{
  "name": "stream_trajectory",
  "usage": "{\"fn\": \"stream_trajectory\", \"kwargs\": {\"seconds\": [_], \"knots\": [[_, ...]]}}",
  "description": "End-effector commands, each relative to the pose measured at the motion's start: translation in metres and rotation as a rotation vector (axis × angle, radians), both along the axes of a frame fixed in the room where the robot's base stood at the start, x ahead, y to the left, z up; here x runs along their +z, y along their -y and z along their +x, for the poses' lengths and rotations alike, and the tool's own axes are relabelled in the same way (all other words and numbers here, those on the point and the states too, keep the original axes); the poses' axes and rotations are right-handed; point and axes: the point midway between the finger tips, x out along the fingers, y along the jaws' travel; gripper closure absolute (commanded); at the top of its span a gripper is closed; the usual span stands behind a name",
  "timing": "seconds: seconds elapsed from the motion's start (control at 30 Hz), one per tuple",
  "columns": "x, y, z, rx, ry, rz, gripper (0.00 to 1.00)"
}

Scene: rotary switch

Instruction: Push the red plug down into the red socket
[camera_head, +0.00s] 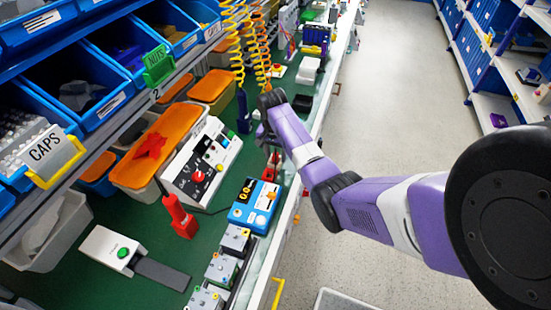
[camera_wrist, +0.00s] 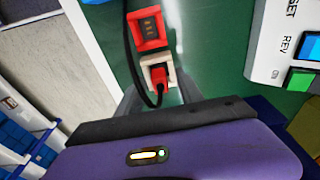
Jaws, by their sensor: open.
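The red plug (camera_wrist: 158,75) stands in a pale square holder (camera_wrist: 171,66) on the green bench in the wrist view, with a black cable looping to its left. The red socket (camera_wrist: 148,28) is a red-framed square just beyond it, with a dark, empty-looking inside. My gripper (camera_wrist: 158,92) is open; its grey fingers show on either side of the plug, and I cannot tell if they touch it. In the head view, small red parts (camera_head: 270,166) show below my gripper, partly hidden by my arm.
A blue box with a yellow display (camera_head: 254,204) stands close by on the bench. A white control box (camera_head: 201,165) with buttons is to its left. A white panel (camera_wrist: 290,45) lies right in the wrist view. Bins line the left; the aisle is right.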

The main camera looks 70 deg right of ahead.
Motion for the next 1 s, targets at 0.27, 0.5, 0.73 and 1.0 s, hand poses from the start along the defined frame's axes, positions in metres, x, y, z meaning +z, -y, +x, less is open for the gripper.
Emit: {"fn": "stream_trajectory", "kwargs": {"seconds": [0.27,0.5,0.73,1.0], "knots": [[0.001,0.000,0.000,0.000,0.001,0.000,0.82],[0.001,0.000,0.000,0.000,0.001,-0.001,1.00],[0.002,0.000,0.000,0.000,0.001,-0.001,1.00],[0.023,0.001,0.001,0.000,0.003,-0.003,1.00]]}}
